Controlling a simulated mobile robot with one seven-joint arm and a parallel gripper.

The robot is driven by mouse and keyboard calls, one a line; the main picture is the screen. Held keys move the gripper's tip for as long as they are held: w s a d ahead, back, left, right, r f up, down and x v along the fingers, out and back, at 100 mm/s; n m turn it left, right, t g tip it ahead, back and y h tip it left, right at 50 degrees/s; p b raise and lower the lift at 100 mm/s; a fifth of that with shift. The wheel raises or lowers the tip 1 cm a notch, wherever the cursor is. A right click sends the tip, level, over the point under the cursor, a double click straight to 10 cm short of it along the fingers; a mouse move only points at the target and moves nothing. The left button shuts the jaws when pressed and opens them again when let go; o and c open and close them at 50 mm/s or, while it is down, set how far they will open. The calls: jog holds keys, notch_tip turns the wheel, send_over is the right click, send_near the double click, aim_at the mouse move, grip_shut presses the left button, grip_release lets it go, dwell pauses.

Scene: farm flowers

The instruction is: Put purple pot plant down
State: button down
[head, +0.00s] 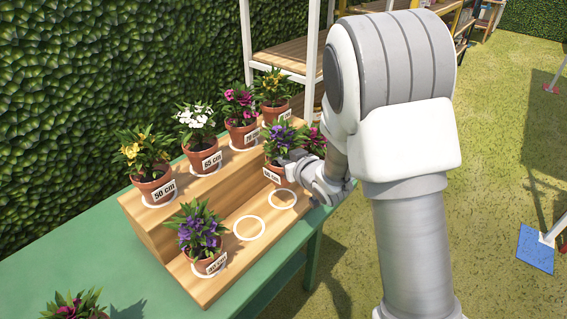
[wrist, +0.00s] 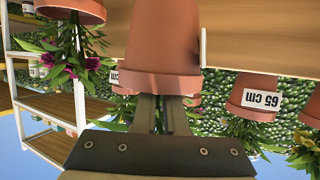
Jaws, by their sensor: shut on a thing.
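My gripper (head: 298,165) is shut on the terracotta pot of a purple-flowered plant (head: 281,139), near the far end of the stand's lower step. In the wrist view, which is upside down, the fingers (wrist: 161,108) meet the held pot (wrist: 162,48) at its rim. A second purple-flowered pot plant (head: 201,236) stands in a ring at the near end of the lower step.
The wooden stepped stand (head: 160,232) rests on a green table (head: 75,255). Two empty rings (head: 249,228) lie between the purple plants. A magenta-flowered plant (head: 314,139) stands close beyond my gripper. Several labelled pots, including white flowers (head: 195,118), line the upper step.

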jog(key=shift+f+b, duration=1.8)
jog(key=shift+f, duration=1.45)
jog(key=shift+f+b, duration=0.6)
jog(key=shift+b, duration=0.05)
jog(key=c, duration=0.9)
grip_release()
jog(key=p+v, duration=1.7)
jog(key=shift+r+p, duration=0.2)
jog(key=shift+p, duration=0.1)
jog(key=shift+s, duration=0.15)
